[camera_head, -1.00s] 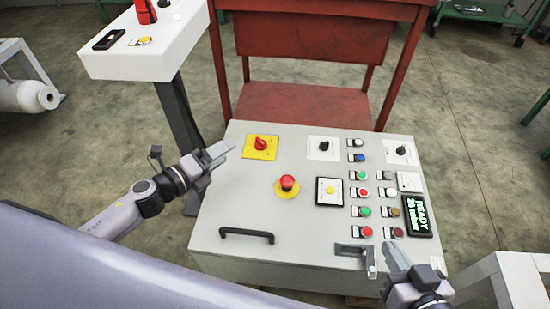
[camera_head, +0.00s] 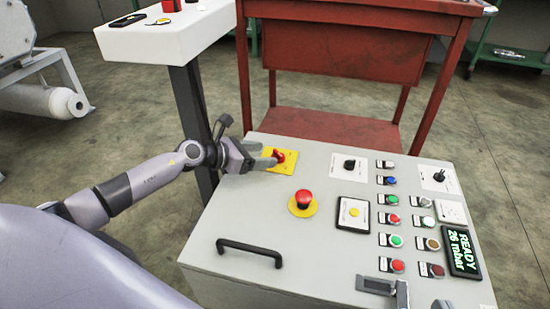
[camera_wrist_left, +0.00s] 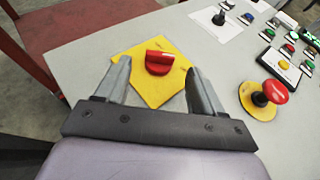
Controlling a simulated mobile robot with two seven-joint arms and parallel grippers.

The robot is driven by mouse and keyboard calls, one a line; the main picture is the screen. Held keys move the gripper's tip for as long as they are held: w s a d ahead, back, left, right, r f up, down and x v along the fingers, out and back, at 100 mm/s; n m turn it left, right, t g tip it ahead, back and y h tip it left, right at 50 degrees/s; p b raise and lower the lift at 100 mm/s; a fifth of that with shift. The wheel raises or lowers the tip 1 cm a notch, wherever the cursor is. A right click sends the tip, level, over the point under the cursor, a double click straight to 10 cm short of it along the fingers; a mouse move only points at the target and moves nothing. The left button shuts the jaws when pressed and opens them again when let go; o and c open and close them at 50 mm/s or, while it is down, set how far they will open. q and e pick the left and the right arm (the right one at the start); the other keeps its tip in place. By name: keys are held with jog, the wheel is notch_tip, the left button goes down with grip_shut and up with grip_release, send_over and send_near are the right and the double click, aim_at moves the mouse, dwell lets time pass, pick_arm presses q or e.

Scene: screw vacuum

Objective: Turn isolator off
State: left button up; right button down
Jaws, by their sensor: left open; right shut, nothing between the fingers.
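The isolator is a red rotary knob (camera_head: 279,156) on a yellow plate (camera_head: 288,166) at the far left corner of the grey control panel. My left gripper (camera_head: 262,159) is open and reaches the knob from the left. In the left wrist view the red knob (camera_wrist_left: 158,58) lies just ahead of and between the two open fingers (camera_wrist_left: 160,82), over the yellow plate (camera_wrist_left: 150,88). I cannot tell whether a finger touches it.
A red emergency button (camera_head: 302,199) stands close by, also in the left wrist view (camera_wrist_left: 270,93). Black rotary knobs (camera_head: 349,164), several coloured buttons and a display (camera_head: 461,252) reading READY 26 mbar lie to the right. A black handle (camera_head: 249,251) is in front. A red table (camera_head: 345,45) stands behind.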

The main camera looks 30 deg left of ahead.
aim_at(276, 154)
pick_arm(q)
jog(key=shift+b+x, duration=0.7)
jog(key=shift+x, duration=1.5)
jog(key=c, duration=1.1)
